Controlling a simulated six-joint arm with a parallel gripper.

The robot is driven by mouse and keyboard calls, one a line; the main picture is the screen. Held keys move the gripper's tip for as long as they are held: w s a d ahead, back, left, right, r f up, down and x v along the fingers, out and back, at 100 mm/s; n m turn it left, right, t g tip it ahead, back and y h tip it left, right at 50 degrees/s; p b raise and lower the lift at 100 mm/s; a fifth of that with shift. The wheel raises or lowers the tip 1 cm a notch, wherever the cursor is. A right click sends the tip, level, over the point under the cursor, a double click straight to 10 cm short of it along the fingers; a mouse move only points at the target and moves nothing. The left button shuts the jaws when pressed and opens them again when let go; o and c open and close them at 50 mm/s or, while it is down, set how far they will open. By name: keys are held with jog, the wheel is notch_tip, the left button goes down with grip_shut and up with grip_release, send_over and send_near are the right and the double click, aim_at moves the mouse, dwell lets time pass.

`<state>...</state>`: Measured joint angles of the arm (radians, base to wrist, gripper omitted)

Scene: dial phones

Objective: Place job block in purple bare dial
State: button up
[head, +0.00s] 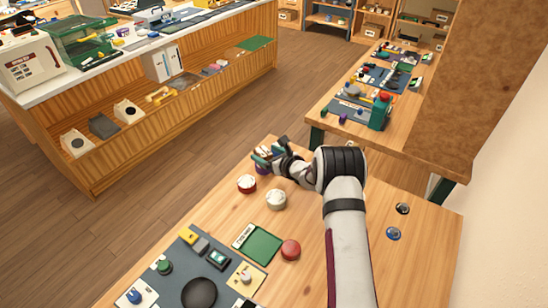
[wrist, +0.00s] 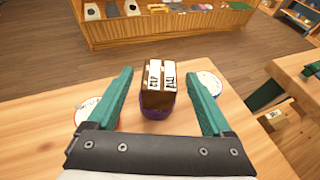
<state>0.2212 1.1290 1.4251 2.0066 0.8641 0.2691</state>
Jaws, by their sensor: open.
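A dark brown block with white lettered labels (wrist: 158,84) stands upright in the middle of the wrist view. It sits on or in a purple round dial (wrist: 157,113), whose rim shows below it; how deep it sits I cannot tell. My gripper (wrist: 160,95) is open, its teal fingers on either side of the block with gaps between.
A red-rimmed dial with a white top (head: 246,184) and a white dial (head: 276,199) stand close by. A blue-rimmed dial (wrist: 208,83) is right of the block in the wrist view. A green mat (head: 258,245) and a red knob (head: 290,250) lie nearer.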

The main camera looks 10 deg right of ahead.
jog(key=v, duration=1)
jog(key=s+a+r+n+g+y, duration=0.5)
jog(key=s+a+r+n+g, duration=0.3)
jog(key=s+a+r+n, duration=0.85)
jog(key=s+a+f+n+g+h, duration=0.1)
jog(key=s+f+n+g+h, duration=0.2)
jog(key=s, duration=1)
jog(key=s+d+f+n+g+h, duration=0.1)
jog(key=s+d+n+h, duration=0.4)
jog(key=s, duration=0.8)
jog(key=d+n, duration=0.1)
jog(key=d, duration=0.2)
jog(key=shift+s+d+f+g, duration=0.15)
jog(key=shift+s+f+g, duration=0.05)
jog(key=shift+s+g, duration=0.15)
